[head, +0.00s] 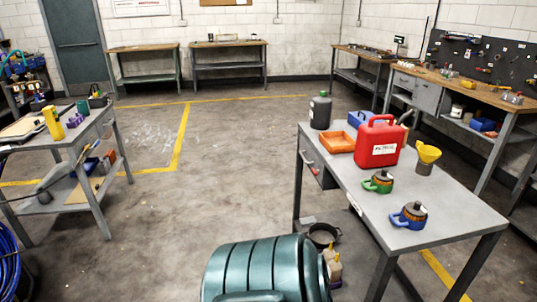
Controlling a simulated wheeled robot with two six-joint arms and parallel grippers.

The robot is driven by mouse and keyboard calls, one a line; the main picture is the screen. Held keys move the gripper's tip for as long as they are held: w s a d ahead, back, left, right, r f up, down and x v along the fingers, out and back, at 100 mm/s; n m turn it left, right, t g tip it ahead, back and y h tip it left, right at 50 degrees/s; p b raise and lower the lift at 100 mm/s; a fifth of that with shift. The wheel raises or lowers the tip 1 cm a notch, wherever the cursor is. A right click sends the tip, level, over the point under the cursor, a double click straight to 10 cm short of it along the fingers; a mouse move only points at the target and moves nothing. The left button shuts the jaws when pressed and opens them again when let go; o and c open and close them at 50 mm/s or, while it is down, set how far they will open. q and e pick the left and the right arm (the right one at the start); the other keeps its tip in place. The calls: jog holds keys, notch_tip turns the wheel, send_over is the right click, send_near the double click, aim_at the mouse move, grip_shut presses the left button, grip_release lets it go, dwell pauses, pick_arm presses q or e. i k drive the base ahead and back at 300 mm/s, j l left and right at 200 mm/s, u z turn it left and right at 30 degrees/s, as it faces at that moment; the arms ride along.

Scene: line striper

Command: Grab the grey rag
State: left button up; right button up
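I cannot make out a grey rag for certain anywhere in the head view. A grey, sloping piece (56,179) with a long thin handle shows at the left cart's lower level. It looks more like a tool than cloth, but I cannot tell. The grey worktable (440,212) at the right holds several objects, and no rag is clear among them. Neither of my grippers is in view.
A teal ribbed rounded object (262,268) fills the bottom middle. Floor between cart (88,130) and worktable is clear.

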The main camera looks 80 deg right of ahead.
aim_at(305, 223)
jog(key=z, duration=3.5)
jog(key=i+j+z, duration=0.15)
jog(key=j+z, duration=0.15)
jog(key=z, duration=0.15)
jog(key=i+j+z, duration=0.1)
jog(key=j+z, duration=0.35)
jog(key=i+j+z, duration=0.1)
jog(key=j+z, duration=0.25)
jog(key=z, duration=0.15)
